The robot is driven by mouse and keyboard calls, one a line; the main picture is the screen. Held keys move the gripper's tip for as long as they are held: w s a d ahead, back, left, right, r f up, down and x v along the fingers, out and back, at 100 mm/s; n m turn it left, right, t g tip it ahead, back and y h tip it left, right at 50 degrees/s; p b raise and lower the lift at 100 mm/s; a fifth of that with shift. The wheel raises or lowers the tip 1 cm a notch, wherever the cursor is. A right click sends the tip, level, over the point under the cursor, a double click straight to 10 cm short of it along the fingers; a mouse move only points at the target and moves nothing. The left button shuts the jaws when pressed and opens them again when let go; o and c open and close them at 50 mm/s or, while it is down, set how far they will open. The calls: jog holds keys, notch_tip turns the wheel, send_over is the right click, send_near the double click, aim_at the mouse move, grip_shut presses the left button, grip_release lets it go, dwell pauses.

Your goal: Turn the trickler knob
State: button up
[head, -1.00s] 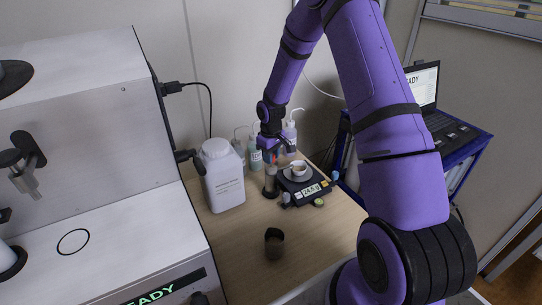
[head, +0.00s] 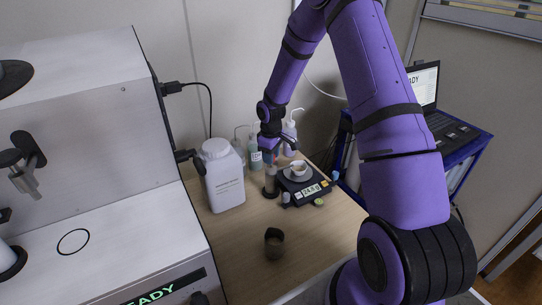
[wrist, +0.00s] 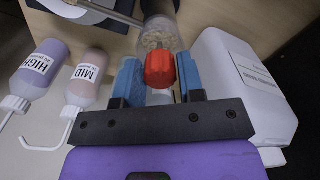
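The red trickler knob (wrist: 160,70) sits at the end of a clear tube with grainy material (wrist: 158,36) in the wrist view. My gripper (wrist: 161,78) has its two blue fingers on either side of the knob. The fingers look apart and very close to the knob's sides; contact cannot be made out. In the head view my gripper (head: 271,155) is just above the trickler (head: 271,183), which stands upright on the table left of the balance. The knob is mostly hidden there by the gripper.
A balance (head: 310,189) with a lit display bears a small cup (head: 299,168). A white jug (head: 225,180) stands to the left, and squeeze bottles (head: 255,155) stand behind. A dark cup (head: 274,243) is nearer the front. The analyser (head: 90,130) fills the left side.

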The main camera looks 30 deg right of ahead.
jog(key=shift+o, duration=1.4)
notch_tip(320, 180, up, 11)
